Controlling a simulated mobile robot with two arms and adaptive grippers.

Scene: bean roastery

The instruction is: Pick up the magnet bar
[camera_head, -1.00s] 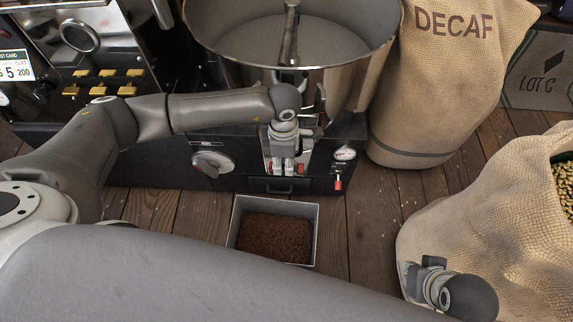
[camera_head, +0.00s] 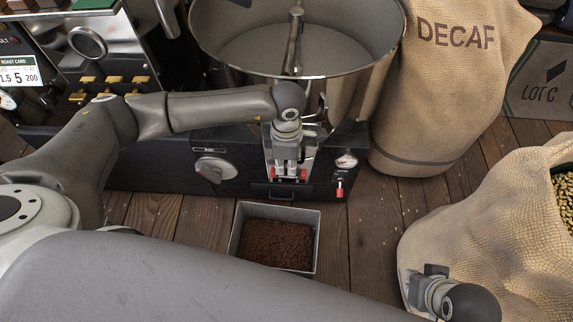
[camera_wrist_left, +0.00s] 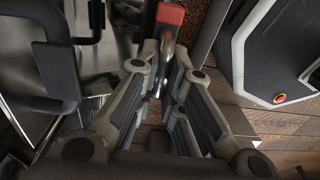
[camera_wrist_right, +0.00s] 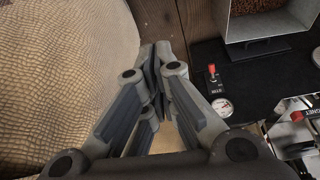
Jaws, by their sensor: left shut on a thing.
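The magnet bar (camera_wrist_left: 168,30) is a thin metal bar with a red end, seen between my finger pads in the left wrist view. In the head view, red tips (camera_head: 303,174) show at my left gripper, but the bar is mostly hidden behind the fingers. My left gripper (camera_head: 288,172) is shut on the bar, pointing down in front of the black machine's panel. It also shows in the left wrist view (camera_wrist_left: 170,75). My right gripper (camera_wrist_right: 156,60) looks shut and empty beside the burlap sack; its fingertips are hidden in the head view.
A metal tray (camera_head: 234,232) of brown grounds stands on the wooden floor below my left gripper. A steel drum (camera_head: 345,95) rises behind it. The DECAF sack (camera_head: 435,110) and an open bean sack (camera_head: 480,220) stand at right. A dial (camera_head: 212,170) sits on the machine front.

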